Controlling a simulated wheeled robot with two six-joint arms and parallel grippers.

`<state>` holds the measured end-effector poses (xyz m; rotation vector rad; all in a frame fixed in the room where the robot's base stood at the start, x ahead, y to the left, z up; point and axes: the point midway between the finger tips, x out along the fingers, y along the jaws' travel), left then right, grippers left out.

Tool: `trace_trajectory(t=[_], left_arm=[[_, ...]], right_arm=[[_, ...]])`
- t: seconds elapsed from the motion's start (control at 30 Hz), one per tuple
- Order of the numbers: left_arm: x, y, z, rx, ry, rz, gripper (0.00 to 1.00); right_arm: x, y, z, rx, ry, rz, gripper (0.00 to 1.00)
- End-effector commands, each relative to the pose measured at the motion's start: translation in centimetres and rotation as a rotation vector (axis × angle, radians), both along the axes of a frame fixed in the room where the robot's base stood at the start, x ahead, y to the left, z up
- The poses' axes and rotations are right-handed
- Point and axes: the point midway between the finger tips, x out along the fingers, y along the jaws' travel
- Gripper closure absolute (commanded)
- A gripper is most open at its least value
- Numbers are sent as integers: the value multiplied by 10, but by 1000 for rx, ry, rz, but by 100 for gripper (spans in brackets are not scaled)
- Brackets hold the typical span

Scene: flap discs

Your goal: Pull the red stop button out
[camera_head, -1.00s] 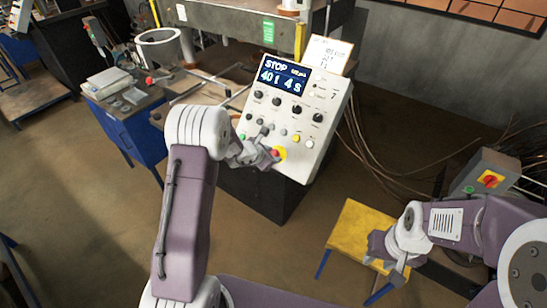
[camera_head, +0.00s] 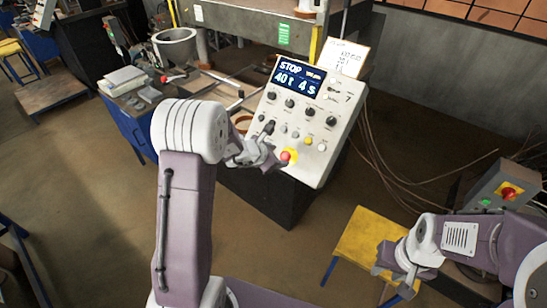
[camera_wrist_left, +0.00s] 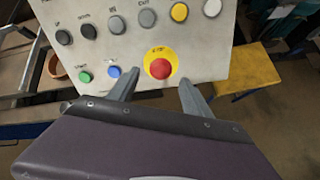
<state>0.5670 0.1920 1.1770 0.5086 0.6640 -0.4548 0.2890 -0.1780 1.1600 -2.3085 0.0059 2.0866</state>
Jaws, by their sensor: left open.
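The red stop button (camera_head: 286,156) sits on a round yellow plate low on the white control panel (camera_head: 318,172). In the left wrist view the red button (camera_wrist_left: 161,68) shows between my two finger tips, apart from both. My left gripper (camera_head: 276,160) is open and stands just in front of the panel at the button; it also shows in the left wrist view (camera_wrist_left: 156,84). The panel display reads STOP, 40 t, 4 s. My right gripper (camera_head: 394,279) is far from the panel, over the yellow stool; its fingers are too small to judge.
Black knobs and green, blue, grey, yellow and white buttons surround the stop button. A yellow-topped stool (camera_head: 362,236) stands at the lower right. A grey box with a red switch (camera_head: 509,193) is at far right. A blue cabinet with scales (camera_head: 124,82) stands left.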

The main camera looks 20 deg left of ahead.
Motion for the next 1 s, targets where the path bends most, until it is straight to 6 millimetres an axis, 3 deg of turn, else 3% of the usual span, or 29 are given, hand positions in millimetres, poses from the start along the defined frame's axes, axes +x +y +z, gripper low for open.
trace_trajectory(t=[0.1, 0.27, 0.77, 0.9, 1.0], left_arm=[[-18, 7, 17, 1, -4, 2, 43], [-31, 11, 30, 0, -3, 1, 43], [-33, 10, 29, -1, -1, -2, 43], [-31, -16, 15, 9, -43, -59, 43], [-66, -58, -11, 133, -45, -299, 43]], right_arm=[[0, 0, -4, 0, 0, 0, 64], [0, 0, -3, 0, 0, 0, 64], [0, 0, -5, 0, 0, 0, 64], [0, 0, -40, 0, 0, 0, 64], [0, 0, -72, 0, 1, 0, 64]])
